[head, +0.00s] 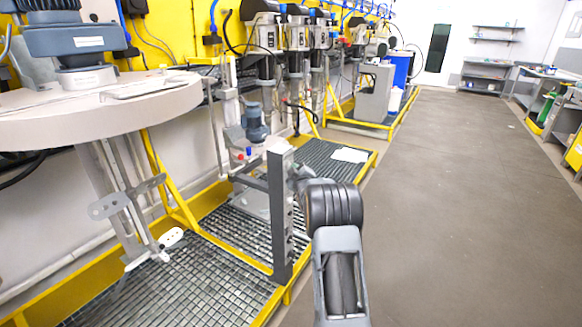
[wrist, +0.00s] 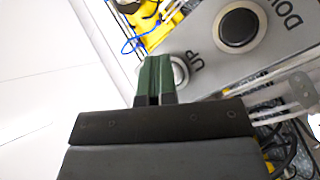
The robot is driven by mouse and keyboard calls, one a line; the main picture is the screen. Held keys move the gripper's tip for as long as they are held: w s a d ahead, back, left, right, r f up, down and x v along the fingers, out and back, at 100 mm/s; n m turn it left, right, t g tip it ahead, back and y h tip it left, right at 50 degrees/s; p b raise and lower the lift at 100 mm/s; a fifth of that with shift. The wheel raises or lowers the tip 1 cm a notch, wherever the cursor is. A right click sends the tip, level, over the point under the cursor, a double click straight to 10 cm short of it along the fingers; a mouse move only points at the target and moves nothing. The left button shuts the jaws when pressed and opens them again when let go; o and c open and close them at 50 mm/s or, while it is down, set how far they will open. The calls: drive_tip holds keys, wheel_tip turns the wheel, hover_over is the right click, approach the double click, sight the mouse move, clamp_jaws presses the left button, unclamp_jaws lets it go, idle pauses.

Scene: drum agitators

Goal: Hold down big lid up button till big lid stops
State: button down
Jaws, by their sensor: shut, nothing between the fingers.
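The big lid (head: 110,105) is a wide pale disc at the left of the head view. A blue-grey motor (head: 75,35) sits on top and stirrer paddles (head: 125,205) hang below it. A grey control post (head: 281,215) stands near my arm. In the wrist view, a grey panel carries a round button marked UP (wrist: 181,70) and a black button marked DOWN (wrist: 238,28). My gripper (wrist: 156,62) is shut and empty, its green fingertips over the UP button's left part. Whether they touch it I cannot tell. My arm hides the gripper in the head view.
Yellow-framed grating platforms (head: 215,265) lie under the lid and post. More agitator stations line the yellow wall behind, with a blue drum (head: 400,68) farther off. The grey floor (head: 450,200) to the right is clear.

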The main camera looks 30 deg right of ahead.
drive_tip(key=shift+s, duration=0.1)
idle(0.5)
drive_tip(key=shift+s+d+b, duration=0.4)
drive_tip(key=shift+s+b, duration=0.15)
drive_tip(key=shift+s, duration=0.2)
drive_tip(key=shift+s+d, duration=0.1)
drive_tip(key=shift+s+d+b, duration=0.3)
drive_tip(key=shift+s+d, duration=0.05)
drive_tip(key=shift+s, duration=0.35)
drive_tip(key=shift+s+d+b, duration=0.25)
drive_tip(key=shift+s+d, duration=0.15)
drive_tip(key=shift+s, duration=0.3)
drive_tip(key=shift+s+d+b, duration=0.3)
drive_tip(key=shift+s+d, duration=0.05)
drive_tip(key=shift+s, duration=0.35)
